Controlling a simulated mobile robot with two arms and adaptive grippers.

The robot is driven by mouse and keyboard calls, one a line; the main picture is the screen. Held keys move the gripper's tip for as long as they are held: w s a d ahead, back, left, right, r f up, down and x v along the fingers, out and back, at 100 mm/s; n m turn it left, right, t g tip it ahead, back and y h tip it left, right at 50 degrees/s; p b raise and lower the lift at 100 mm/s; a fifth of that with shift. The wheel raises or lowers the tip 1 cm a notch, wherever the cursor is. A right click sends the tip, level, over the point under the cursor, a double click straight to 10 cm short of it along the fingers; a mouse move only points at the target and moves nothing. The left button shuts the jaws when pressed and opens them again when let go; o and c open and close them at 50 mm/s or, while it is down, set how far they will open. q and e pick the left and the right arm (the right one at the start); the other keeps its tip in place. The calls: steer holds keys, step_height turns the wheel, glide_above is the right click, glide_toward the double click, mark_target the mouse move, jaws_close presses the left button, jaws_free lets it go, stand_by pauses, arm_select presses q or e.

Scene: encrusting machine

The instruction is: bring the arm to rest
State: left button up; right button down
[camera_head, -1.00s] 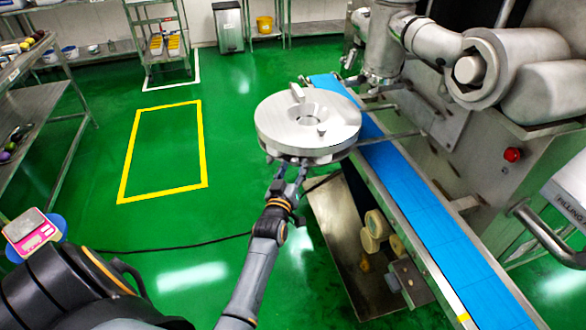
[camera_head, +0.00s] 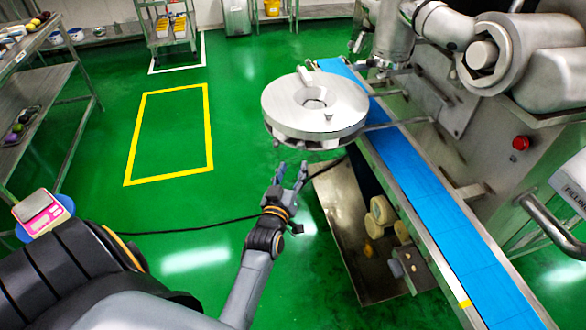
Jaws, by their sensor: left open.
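My left gripper (camera_head: 290,176) is open and empty. It points away from me over the green floor, just below and in front of a round metal disc part (camera_head: 315,104). A gap shows between its fingertips and the disc's underside. My left arm comes in from the bottom left, bent at the wrist. My right gripper does not show.
The encrusting machine (camera_head: 480,140) fills the right side. Its blue conveyor belt (camera_head: 430,185) runs beside the disc. A red button (camera_head: 521,143) sits on the machine. A pink scale (camera_head: 38,209) is at the left. Open green floor with a yellow outline (camera_head: 209,130) lies left of the gripper.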

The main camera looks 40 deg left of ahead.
arm_select(q)
steer(key=s+d+f+m+g+h, duration=0.2)
steer(key=d+f, duration=0.2)
steer(key=f, duration=0.5)
steer(key=s+d+f+m+g+h, duration=0.15)
steer(key=d+f, duration=0.25)
steer(key=f, duration=0.5)
steer(key=s+d+f+m+g+h, duration=0.1)
steer(key=s+d+f+g, duration=0.1)
steer(key=s+f, duration=0.45)
steer(key=s+d+f+m+g+h, duration=0.2)
steer(key=s+d+f, duration=0.15)
steer(key=f, duration=0.55)
steer(key=s+f+m+g, duration=0.1)
steer(key=s+f, duration=0.4)
steer(key=s, duration=0.5)
steer(key=s+a+f+m+g, duration=0.1)
steer(key=s+f+g, duration=0.3)
steer(key=s, duration=0.7)
steer(key=s+a+f+m+g, duration=0.1)
steer(key=s+f+g, duration=0.2)
steer(key=s+f, duration=0.3)
steer(key=s, duration=0.4)
steer(key=shift+s+f+m, duration=0.3)
steer(key=shift+s+m, duration=0.05)
steer(key=shift+a+g, duration=0.1)
steer(key=shift+g, duration=0.15)
